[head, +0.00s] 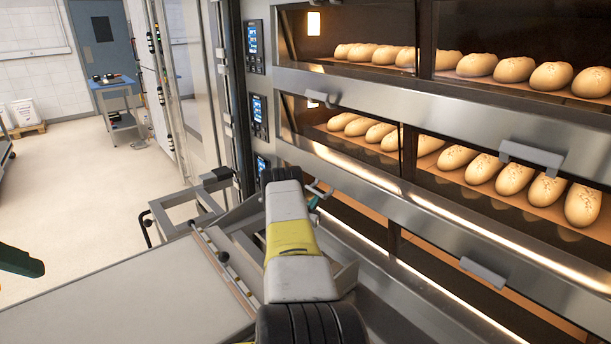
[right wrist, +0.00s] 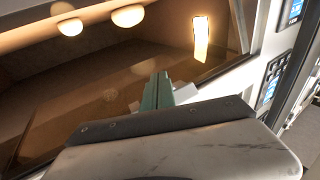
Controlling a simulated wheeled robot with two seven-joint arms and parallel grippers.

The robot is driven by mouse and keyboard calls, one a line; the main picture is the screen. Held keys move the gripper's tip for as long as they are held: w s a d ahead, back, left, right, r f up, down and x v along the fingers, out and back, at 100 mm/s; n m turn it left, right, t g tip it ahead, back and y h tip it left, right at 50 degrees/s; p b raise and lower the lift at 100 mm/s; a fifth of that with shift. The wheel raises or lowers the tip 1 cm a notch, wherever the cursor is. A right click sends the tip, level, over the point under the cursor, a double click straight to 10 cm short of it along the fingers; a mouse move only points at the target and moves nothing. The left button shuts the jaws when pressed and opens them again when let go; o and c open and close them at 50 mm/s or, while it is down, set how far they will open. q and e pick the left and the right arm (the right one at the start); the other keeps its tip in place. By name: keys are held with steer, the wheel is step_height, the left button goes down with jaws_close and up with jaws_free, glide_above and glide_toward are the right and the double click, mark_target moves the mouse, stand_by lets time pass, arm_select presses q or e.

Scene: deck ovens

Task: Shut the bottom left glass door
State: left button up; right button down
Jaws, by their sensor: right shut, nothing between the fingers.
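The bottom left glass door (head: 352,218) is a dark pane low on the oven front, partly behind my right arm in the head view. I cannot tell how far it stands open. My right gripper (head: 318,192) is low at the left end of the oven front, its teal fingers shut and empty. In the right wrist view the green fingers (right wrist: 158,92) are together beside a pale handle-like piece (right wrist: 186,94), in front of brown glass (right wrist: 95,115). I cannot tell whether they touch it. A dark green tip (head: 20,262), probably my left gripper, shows at the left edge.
Upper decks hold loaves (head: 513,178) behind glass. Metal handles (head: 532,156) stick out from the steel front. Control panels (head: 260,116) line the oven's left side. A grey flat surface (head: 140,295) lies at lower left. The floor (head: 70,185) beyond is mostly clear.

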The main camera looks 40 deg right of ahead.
stand_by(0.3)
steer(key=shift+r, duration=2.45)
steer(key=a, duration=0.1)
glide_toward(315, 191)
steer(key=w+d, duration=0.1)
steer(key=d+f, duration=0.1)
steer(key=shift+w+d+f, duration=0.1)
steer(key=shift+w+d, duration=0.25)
